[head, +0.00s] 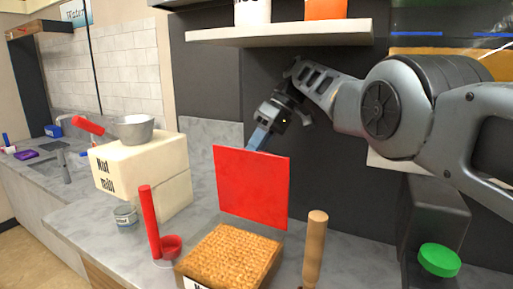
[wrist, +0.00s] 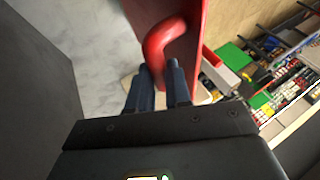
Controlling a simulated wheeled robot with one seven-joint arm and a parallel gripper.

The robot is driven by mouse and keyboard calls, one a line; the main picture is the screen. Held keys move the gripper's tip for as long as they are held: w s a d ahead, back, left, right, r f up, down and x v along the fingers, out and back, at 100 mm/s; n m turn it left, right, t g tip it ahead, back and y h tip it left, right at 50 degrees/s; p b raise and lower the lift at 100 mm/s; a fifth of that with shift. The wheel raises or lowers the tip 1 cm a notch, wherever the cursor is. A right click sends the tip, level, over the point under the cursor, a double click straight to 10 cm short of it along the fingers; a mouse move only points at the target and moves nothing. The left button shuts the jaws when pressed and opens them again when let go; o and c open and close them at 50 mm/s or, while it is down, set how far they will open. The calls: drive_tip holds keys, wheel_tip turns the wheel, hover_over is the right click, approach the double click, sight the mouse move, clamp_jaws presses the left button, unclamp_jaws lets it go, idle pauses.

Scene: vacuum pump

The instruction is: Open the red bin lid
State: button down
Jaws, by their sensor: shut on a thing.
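The red lid (head: 252,187) stands about upright at the back edge of an open bin (head: 190,281) in the head view. The bin is full of a brown, woven-looking content, and its front label is cut off by the frame. My gripper (head: 257,138) is behind the lid, its blue fingers partly hidden by it. In the wrist view my gripper (wrist: 158,72) is shut on the red curved handle (wrist: 165,38) of the lid (wrist: 190,50). Whether the lid touches the bin's edge is hard to tell.
A cream nut mill (head: 140,165) with a metal bowl (head: 135,128) stands at left. A red scoop (head: 150,222) and a wooden handle (head: 315,245) flank the bin. A shelf (head: 280,33) hangs above, and a green-topped object (head: 439,260) is at right.

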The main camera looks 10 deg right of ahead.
drive_tip(key=c, duration=1.1)
unclamp_jaws()
drive_tip(key=shift+s+d+f, duration=0.1)
drive_tip(key=shift+d+f, duration=0.15)
drive_tip(key=shift+f, duration=0.35)
drive_tip(key=shift+c, duration=0.2)
drive_tip(key=shift+o, duration=0.4)
drive_tip(key=shift+r, duration=0.1)
drive_tip(key=shift+a+r, duration=0.15)
drive_tip(key=shift+a+r, duration=0.1)
drive_tip(key=shift+r, duration=0.1)
drive_tip(key=shift+p, duration=0.3)
